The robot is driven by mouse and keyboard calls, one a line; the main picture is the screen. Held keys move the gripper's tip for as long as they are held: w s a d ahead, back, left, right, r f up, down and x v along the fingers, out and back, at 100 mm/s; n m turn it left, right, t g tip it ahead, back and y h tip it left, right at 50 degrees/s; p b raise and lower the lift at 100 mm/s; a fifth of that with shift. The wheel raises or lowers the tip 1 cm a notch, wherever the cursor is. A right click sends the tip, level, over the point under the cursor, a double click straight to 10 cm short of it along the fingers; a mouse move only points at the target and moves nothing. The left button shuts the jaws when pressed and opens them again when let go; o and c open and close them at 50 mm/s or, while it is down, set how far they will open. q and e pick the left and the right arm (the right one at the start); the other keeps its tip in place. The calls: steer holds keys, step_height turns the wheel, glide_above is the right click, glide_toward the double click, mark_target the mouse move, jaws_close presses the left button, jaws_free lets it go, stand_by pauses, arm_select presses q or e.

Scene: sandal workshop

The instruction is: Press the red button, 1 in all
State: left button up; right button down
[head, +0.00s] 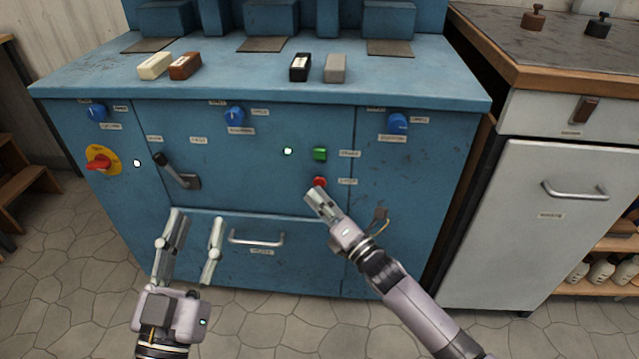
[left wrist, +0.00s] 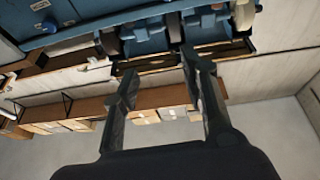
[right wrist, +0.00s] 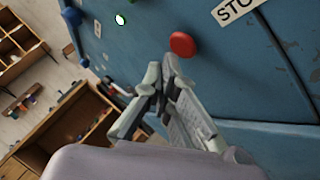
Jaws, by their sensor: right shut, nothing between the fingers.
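The red button (head: 319,182) is on the front of the blue machine, below a green button (head: 320,154). In the right wrist view the red button (right wrist: 182,44) is a round red cap just beyond the fingertips. My right gripper (head: 314,194) is shut and empty, its tips close below the red button. In the right wrist view the tips (right wrist: 163,66) look a little apart from the button; whether they touch it I cannot tell for certain. My left gripper (head: 198,220) is open and empty in front of the lower left of the machine, and its open fingers show in the left wrist view (left wrist: 158,75).
The blue machine also bears a red rotary switch on a yellow plate (head: 100,160), a black lever (head: 175,172), blue knobs (head: 234,116) and a drawer handle (head: 257,240). Several small blocks lie on its top. A white cabinet (head: 540,230) stands at the right.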

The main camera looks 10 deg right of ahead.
arm_select(q)
steer(key=shift+s+r+t+h, duration=0.25)
steer(key=shift+r+t+h, duration=0.05)
steer(key=shift+r, duration=0.35)
arm_select(e)
steer(key=shift+w, duration=0.3)
arm_select(q)
steer(key=shift+s+r+t+b, duration=0.3)
steer(key=shift+s+r+t, duration=0.15)
steer(key=shift+r, duration=0.3)
arm_select(e)
steer(key=shift+w+d, duration=0.15)
steer(key=shift+w, duration=0.3)
arm_select(q)
steer(key=shift+w+f+g+y+p, duration=0.15)
steer(key=shift+w+f+g, duration=0.2)
steer(key=shift+f, duration=0.35)
steer(key=shift+w+f+g+y+p, duration=0.1)
steer(key=shift+w+f+g+p, duration=0.15)
steer(key=shift+f+g, duration=0.35)
steer(key=shift+w+f+g+y+p, duration=0.15)
steer(key=shift+w+f+g, duration=0.15)
steer(key=shift+f, duration=0.5)
arm_select(e)
steer(key=shift+s+a, duration=0.2)
steer(key=shift+s, duration=0.65)
